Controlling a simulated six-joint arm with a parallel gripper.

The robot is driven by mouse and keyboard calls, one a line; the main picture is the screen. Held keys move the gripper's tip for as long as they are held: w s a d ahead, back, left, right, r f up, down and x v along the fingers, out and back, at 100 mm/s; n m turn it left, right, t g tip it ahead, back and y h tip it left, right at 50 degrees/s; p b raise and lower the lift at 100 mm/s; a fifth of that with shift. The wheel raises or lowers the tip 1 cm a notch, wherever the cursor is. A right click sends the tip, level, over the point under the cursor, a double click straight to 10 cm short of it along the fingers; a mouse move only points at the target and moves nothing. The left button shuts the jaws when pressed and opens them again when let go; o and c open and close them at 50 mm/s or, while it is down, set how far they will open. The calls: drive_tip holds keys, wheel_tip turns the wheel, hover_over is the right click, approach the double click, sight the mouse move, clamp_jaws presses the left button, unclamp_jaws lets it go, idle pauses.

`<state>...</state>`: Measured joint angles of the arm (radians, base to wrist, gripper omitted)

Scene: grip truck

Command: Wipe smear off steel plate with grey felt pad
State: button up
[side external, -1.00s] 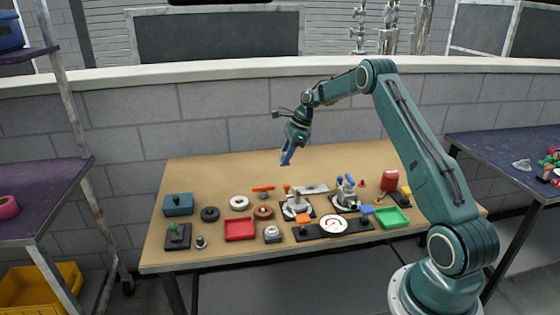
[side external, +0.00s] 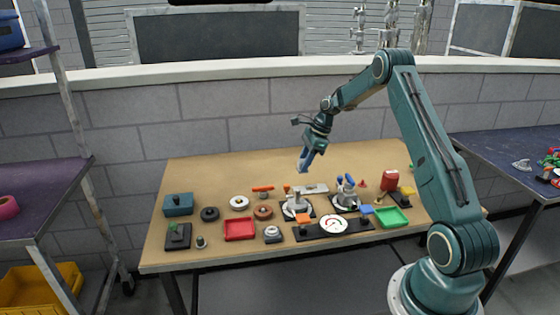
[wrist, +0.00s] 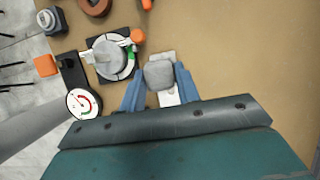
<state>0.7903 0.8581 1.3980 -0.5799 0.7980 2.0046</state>
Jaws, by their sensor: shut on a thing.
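My gripper (side external: 305,165) is above the back middle of the table, with blue fingers pointing down. In the wrist view its two blue fingers (wrist: 160,88) are shut on the grey felt pad (wrist: 159,74), a small rounded grey block. The steel plate (side external: 312,189) lies flat on the table below my gripper. In the wrist view the plate (wrist: 169,98) shows partly behind the pad, which hides much of it. The pad appears to be held above the plate, apart from it in the side view. I cannot make out the smear.
A round fixture with a grey knob (side external: 297,206) stands in front of the plate, with another fixture (side external: 345,195) to its right. A dial gauge (side external: 333,224), red tray (side external: 239,229) and green tray (side external: 391,217) lie nearer the front. The table behind the plate is clear.

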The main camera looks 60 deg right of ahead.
hover_over(304, 190)
drive_tip(key=shift+w+f, duration=0.2)
drive_tip(key=shift+f, duration=2.75)
drive_tip(key=shift+s+d+f, duration=0.2)
drive_tip(key=shift+d+f, duration=0.05)
drive_tip(key=shift+f, duration=0.2)
drive_tip(key=shift+s+d+f, duration=0.15)
drive_tip(key=shift+d+f, duration=0.05)
drive_tip(key=shift+f, duration=0.25)
drive_tip(key=shift+s+d, duration=2.1)
drive_tip(key=shift+s, duration=0.05)
drive_tip(key=shift+w+a, duration=2.45)
drive_tip(key=shift+a, duration=0.05)
drive_tip(key=shift+w+r, duration=0.1)
drive_tip(key=shift+r, duration=3.95)
drive_tip(key=shift+r, duration=0.1)
